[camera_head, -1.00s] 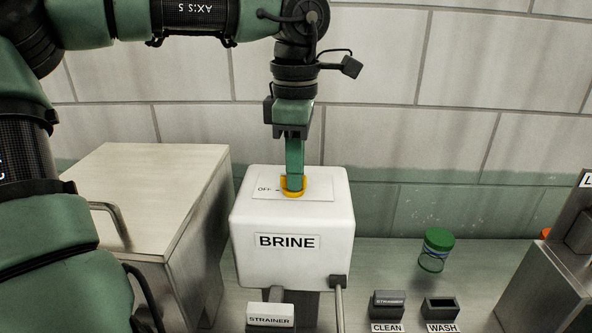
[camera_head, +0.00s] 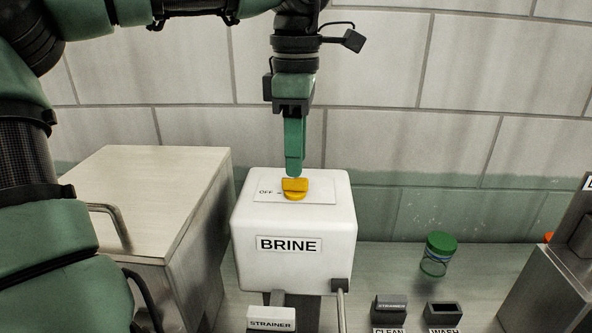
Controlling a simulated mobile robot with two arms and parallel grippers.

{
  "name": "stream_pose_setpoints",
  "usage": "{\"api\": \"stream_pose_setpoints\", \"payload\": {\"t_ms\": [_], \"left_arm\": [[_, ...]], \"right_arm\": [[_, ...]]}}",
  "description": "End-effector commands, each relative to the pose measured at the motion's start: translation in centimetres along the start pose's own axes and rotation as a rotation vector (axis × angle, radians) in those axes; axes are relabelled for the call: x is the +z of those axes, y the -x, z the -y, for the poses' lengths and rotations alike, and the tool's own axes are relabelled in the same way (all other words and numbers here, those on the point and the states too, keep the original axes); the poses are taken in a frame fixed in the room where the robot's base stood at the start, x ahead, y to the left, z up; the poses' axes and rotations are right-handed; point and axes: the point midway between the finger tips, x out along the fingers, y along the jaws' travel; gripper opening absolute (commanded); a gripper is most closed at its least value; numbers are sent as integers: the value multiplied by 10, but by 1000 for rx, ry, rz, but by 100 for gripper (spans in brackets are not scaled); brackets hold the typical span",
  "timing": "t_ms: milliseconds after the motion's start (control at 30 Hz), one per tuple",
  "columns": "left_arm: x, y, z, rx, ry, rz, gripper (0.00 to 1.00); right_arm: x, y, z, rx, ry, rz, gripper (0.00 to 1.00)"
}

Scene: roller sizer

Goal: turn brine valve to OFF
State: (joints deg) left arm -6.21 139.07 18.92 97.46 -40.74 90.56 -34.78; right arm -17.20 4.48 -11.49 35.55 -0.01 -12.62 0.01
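The brine valve is a yellow knob (camera_head: 295,188) on the top of a white box (camera_head: 293,270) labelled BRINE. A plate under the knob carries the word OFF (camera_head: 266,192) with a small mark at the knob's left. The knob's bar lies roughly left to right. My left gripper (camera_head: 294,172) points down just above and behind the knob, apart from it or barely clear. Its fingers are seen edge-on, so their gap is hidden. My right gripper is not in view.
A metal cabinet with a pale top (camera_head: 150,170) and a handle stands left of the box. A metal machine (camera_head: 555,285) is at far right.

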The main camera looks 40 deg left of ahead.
Motion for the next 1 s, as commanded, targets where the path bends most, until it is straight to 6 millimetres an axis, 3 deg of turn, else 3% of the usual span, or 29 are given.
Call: {"api": "stream_pose_setpoints", "payload": {"t_ms": [100, 300, 1000], "left_arm": [[0, 20, 0, 3, 2, 2, 34], [0, 39, 0, 0, 1, 1, 34], [-1, 41, 0, 0, 0, 1, 34]], "right_arm": [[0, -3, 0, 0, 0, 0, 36], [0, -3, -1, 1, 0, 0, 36], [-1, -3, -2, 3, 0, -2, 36]]}}
